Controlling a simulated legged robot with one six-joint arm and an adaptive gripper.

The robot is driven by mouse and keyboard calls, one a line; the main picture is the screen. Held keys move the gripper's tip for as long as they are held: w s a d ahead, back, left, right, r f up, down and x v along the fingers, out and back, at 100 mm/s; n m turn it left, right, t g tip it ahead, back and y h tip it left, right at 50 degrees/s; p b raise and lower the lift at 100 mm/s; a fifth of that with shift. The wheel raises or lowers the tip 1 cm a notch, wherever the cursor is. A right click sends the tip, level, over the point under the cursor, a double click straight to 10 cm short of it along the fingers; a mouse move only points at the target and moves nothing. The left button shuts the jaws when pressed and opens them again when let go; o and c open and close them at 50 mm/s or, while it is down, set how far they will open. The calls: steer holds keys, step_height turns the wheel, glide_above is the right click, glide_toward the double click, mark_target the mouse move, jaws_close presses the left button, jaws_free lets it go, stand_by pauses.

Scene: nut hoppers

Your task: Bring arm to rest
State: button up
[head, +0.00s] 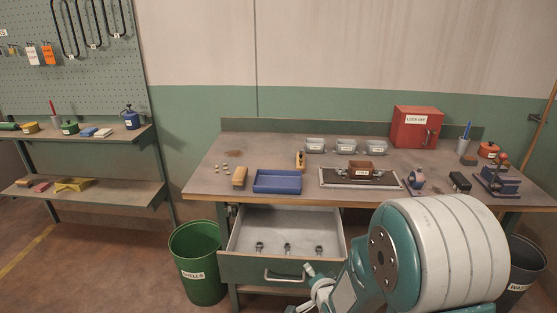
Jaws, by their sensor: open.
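My arm shows large in the lower right of the head view, with a thick teal and white joint closest to the camera. Its slimmer end reaches down and left, in front of the open drawer (246,243). My gripper (314,288) is at that end, near the drawer's handle in the picture. It is small, seen from behind and partly cut off by the bottom edge. It is open, and I see nothing held in it. I cannot tell how far it is from the drawer front.
The workbench (215,176) carries a blue tray (277,181), clear bins (346,146), a dark mat with a brown hopper (361,170) and a red lock-off box (416,126). A green shells bin (197,262) and a dark waste bin (526,268) flank it.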

steer(key=s+d+r+n+g+h, duration=0.1)
steer(key=s+d+r+n+g, duration=0.2)
steer(key=r, duration=0.5)
steer(key=s+d+r+n+g, duration=0.1)
steer(key=s+r+n, duration=0.1)
steer(key=s+r, duration=0.2)
steer(key=s+d+r+n+g+h, duration=0.1)
steer(key=s+r+n, duration=0.1)
steer(key=s, duration=0.9)
steer(key=s+d+r+n+g, duration=0.1)
steer(key=s+r+n, duration=0.2)
steer(key=s+r, duration=0.2)
steer(key=s, duration=0.2)
steer(key=shift+s+d+r+g, duration=0.15)
steer(key=shift+s+r+g, duration=0.2)
steer(key=shift+s+g, duration=0.05)
